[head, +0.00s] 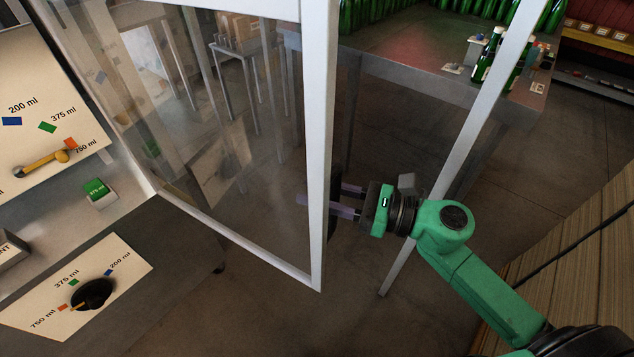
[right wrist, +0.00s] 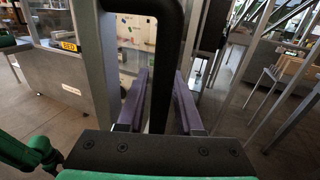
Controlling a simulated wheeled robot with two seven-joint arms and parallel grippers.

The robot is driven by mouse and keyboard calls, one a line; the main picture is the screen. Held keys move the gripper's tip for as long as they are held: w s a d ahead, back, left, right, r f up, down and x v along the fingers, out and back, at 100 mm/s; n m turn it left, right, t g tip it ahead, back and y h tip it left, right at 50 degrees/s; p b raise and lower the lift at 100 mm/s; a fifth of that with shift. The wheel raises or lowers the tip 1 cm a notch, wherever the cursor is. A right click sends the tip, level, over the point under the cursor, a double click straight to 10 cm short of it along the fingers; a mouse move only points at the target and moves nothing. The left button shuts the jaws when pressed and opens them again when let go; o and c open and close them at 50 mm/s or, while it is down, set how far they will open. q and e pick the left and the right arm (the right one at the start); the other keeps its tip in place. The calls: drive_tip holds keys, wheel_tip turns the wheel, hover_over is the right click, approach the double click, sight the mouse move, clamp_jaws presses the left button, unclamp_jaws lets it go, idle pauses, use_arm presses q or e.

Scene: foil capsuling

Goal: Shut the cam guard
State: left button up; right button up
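The cam guard (head: 318,150) is a clear panel in a pale metal frame. It stands swung out from the machine at the left of the head view, its free upright near the middle. Its black handle (right wrist: 166,70) shows as a bar in the right wrist view. My right gripper (head: 340,201) is at this upright, with its two purple fingers apart. In the right wrist view the fingers (right wrist: 160,78) lie on either side of the handle bar, with narrow gaps that look open. The frame upright hides part of the fingers in the head view. My left gripper is not in view.
The machine has a dial plate with a yellow lever (head: 40,163), a green 375 ml block (head: 98,192) and a lower plate with a black knob (head: 93,294). A metal table (head: 400,62) with green bottles stands behind. A pale post (head: 455,165) slants beside my right gripper.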

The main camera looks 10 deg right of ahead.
clamp_jaws()
idle(1.4)
